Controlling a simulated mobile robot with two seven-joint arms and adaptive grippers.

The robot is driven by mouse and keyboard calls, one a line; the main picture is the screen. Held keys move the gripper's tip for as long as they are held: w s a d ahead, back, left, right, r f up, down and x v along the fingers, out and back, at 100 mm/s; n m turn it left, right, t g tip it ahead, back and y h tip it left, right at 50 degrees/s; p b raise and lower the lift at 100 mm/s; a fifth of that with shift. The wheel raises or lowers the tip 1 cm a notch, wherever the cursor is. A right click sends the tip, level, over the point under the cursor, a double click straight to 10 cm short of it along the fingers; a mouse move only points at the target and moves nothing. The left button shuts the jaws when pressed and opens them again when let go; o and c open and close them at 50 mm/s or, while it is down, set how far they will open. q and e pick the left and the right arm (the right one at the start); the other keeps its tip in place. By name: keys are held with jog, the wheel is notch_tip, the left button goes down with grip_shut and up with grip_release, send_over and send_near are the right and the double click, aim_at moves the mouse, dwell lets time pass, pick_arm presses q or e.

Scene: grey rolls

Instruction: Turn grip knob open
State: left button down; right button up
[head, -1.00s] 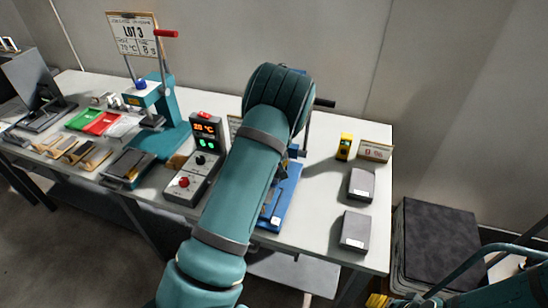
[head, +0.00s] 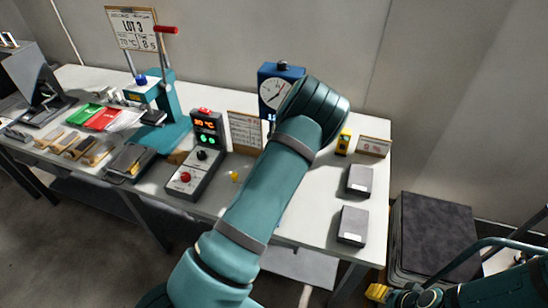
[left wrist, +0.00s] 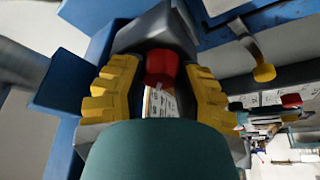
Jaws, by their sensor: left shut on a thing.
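In the left wrist view a red knob (left wrist: 161,67) sits between the yellow fingers of my left gripper (left wrist: 160,85), which is shut on it. A dark grey block is just behind the knob, and blue machine parts (left wrist: 68,70) surround it. In the head view my teal arm hides the left gripper, the knob and most of the blue machine. The machine's blue top with a white dial (head: 272,92) shows above the arm. My right gripper (head: 378,292) is at the lower right edge, beyond the table. Its finger opening is not clear.
A control box (head: 195,165) with a red button and lit display stands left of my arm, and a chart board (head: 245,132) behind it. Grey blocks (head: 352,225), a yellow device (head: 343,142) and a sign are on the right. A teal press (head: 172,105) stands further left.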

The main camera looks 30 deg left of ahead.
pick_arm(q)
jog(key=c, duration=0.8)
grip_release()
jog(key=shift+f, duration=0.1)
jog(key=shift+c, duration=0.2)
jog(key=v, duration=1.2)
jog(key=shift+a, duration=0.15)
